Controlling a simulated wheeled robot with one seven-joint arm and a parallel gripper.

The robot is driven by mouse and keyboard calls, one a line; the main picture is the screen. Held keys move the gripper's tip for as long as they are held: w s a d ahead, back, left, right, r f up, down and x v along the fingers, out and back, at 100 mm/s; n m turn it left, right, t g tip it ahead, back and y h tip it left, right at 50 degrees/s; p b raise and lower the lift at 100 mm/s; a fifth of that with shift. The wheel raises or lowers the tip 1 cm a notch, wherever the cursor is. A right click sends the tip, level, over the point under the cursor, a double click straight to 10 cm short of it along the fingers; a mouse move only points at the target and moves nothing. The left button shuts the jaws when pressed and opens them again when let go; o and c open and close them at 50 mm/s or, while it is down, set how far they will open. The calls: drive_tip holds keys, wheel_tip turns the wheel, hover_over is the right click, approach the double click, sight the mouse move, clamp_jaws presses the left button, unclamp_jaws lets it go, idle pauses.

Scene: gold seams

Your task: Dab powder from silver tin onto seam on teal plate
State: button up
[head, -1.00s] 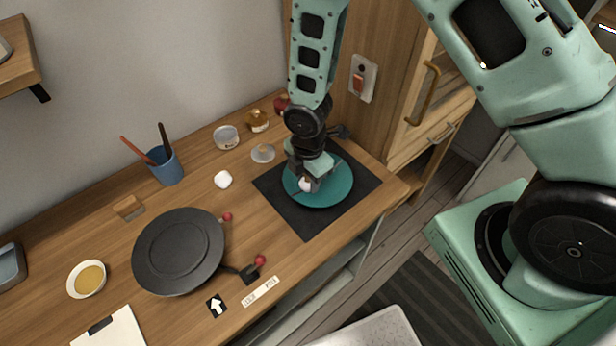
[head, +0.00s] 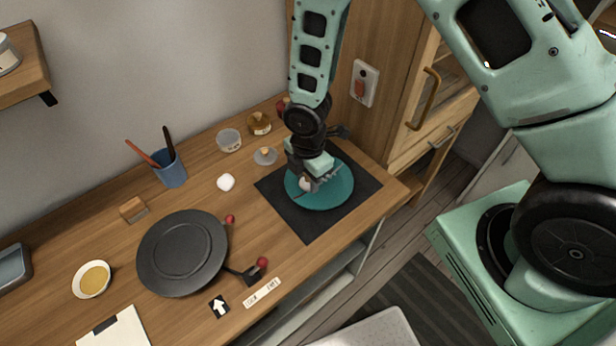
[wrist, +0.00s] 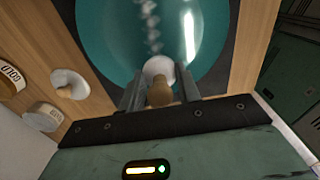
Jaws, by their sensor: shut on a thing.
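The teal plate (head: 335,195) lies on a black mat (head: 312,228) at the counter's right. In the wrist view, a pale, broken streak (wrist: 153,35) runs down the plate (wrist: 110,40) toward the dabber. My gripper (head: 308,183) is low over the plate's left part. It is shut on a dabber with a tan handle (wrist: 160,95) and a round white pad (wrist: 158,69). The pad is at or just above the plate; contact is unclear. A round, open, greyish tin (head: 229,141), likely the silver tin, stands behind and left of the mat.
A dark round stand (head: 182,252), a blue cup with sticks (head: 170,168) and a white bowl (head: 91,279) are farther left.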

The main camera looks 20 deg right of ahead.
wheel_tip(320, 180, up, 5)
drive_tip(key=p, duration=0.3)
drive_tip(key=shift+f+p, duration=0.2)
drive_tip(key=shift+p, duration=0.15)
drive_tip(key=shift+f, duration=0.1)
